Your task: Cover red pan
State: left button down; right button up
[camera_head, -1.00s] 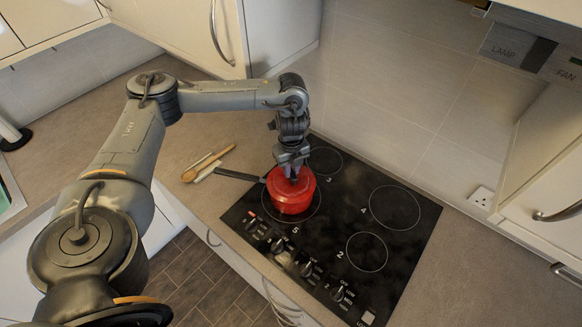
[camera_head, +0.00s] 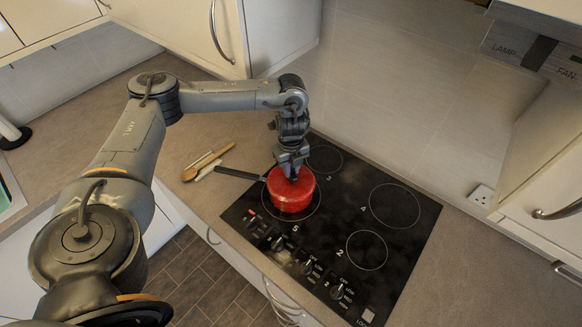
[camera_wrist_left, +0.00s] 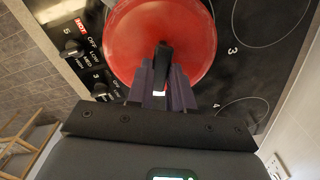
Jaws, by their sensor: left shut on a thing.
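The red pan (camera_head: 291,204) stands on the front-left burner of the black hob, its dark handle (camera_head: 237,174) pointing left over the counter. A round red lid (camera_head: 274,186) lies over the pan's top and looks about level. It fills the upper middle of the left wrist view (camera_wrist_left: 127,40) and hides the pan's inside. Whether its rim is fully seated cannot be told. My left gripper (camera_head: 291,172) is directly above the lid, pointing down. In the left wrist view its fingers (camera_wrist_left: 162,88) are shut on the lid's black knob (camera_wrist_left: 162,55). My right gripper is not in view.
The black hob (camera_head: 335,240) has several burner rings, empty apart from the pan's, and knobs along its front. Wooden utensils (camera_head: 208,163) lie on the counter left of the pan. A tiled wall (camera_head: 410,80) rises behind, and a cabinet (camera_head: 275,35) hangs above.

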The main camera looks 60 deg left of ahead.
pick_arm(q)
jog(key=c, duration=0.9)
grip_release()
jog(key=shift+c, duration=0.2)
jog(key=shift+r, duration=0.55)
notch_tip(320, 180, up, 10)
jog(key=p, duration=0.5)
jog(key=shift+f+p, duration=0.15)
jog(key=shift+p, duration=0.15)
